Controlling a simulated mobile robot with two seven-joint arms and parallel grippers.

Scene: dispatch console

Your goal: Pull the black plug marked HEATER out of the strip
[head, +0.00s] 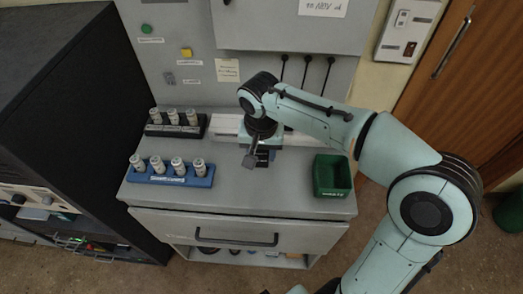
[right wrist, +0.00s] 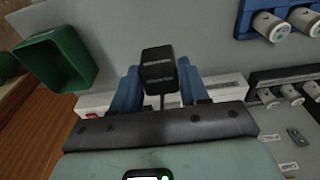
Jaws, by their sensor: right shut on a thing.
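The white power strip (head: 224,126) lies at the back of the grey console top, partly hidden by my right arm. It also shows behind the gripper in the right wrist view (right wrist: 92,104). My right gripper (head: 262,157) points down in front of the strip. Its blue fingers are shut on a black plug (right wrist: 157,66), seen between the fingertips in the right wrist view. The plug (head: 249,161) looks forward of the strip and tilted in the head view. No HEATER marking is readable. The other plugs cannot be made out. My left gripper is out of view.
A green bin (head: 333,190) stands at the right of the console top. A blue rack (head: 170,179) and a black rack (head: 176,130) with several cylinders stand at the left. Black cords (head: 307,70) hang at the back panel. The front middle is clear.

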